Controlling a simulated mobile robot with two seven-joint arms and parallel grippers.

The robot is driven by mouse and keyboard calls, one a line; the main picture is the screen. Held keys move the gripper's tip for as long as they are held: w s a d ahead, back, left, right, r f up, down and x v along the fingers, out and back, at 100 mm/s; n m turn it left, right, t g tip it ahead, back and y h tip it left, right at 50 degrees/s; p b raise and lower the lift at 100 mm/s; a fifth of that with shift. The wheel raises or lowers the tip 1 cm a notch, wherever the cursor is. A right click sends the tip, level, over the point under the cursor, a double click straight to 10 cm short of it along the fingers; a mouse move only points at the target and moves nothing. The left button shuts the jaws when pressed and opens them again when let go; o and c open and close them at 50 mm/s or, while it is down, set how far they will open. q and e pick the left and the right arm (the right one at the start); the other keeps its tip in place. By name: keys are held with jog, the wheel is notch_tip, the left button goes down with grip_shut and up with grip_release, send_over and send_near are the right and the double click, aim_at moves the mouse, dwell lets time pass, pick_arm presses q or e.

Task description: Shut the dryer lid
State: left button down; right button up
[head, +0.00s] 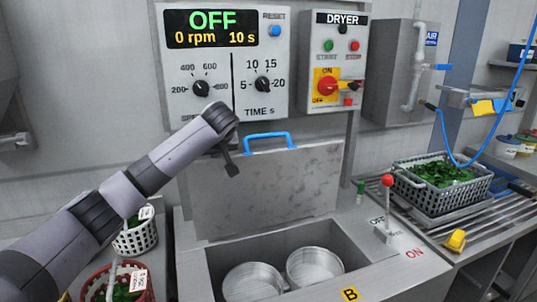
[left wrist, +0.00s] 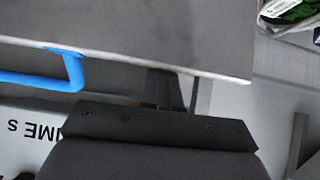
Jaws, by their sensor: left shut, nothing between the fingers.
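The dryer lid (head: 270,190) stands open and upright behind the dryer well (head: 215,258) in the head view. Its blue handle (head: 267,136) is on the top edge. My left gripper (head: 232,168) is shut and empty at the lid's upper left, left of the handle. In the left wrist view, the lid (left wrist: 150,30) fills the upper part, with the blue handle (left wrist: 45,82) at the left. The gripper fingers (left wrist: 165,90) are close to the lid's edge there; I cannot tell whether they touch it. My right gripper is not in view.
Two round metal baskets (head: 315,266) sit in the open well. A red-knobbed lever (head: 388,205) rises at the right of the well. A grey crate of greens (head: 440,180) stands on the right rack. The control panel (head: 222,65), reading OFF, and the DRYER box (head: 335,60) are behind.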

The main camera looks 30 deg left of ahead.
pick_arm(q)
jog(key=shift+s+d+f, duration=2.75)
jog(key=shift+s+d, duration=1.25)
jog(key=shift+d, duration=0.9)
jog(key=shift+g, duration=0.3)
jog(key=shift+w+a+r+p, duration=0.1)
jog(key=shift+w+a+r, duration=0.3)
jog(key=shift+r, duration=0.75)
jog(key=shift+w+a+r+p, duration=0.15)
jog(key=shift+w+a+r, duration=0.25)
jog(key=shift+r, duration=0.75)
jog(key=shift+w+a+r+p, duration=0.1)
jog(key=shift+w+a+r, duration=0.3)
jog(key=shift+r, duration=0.75)
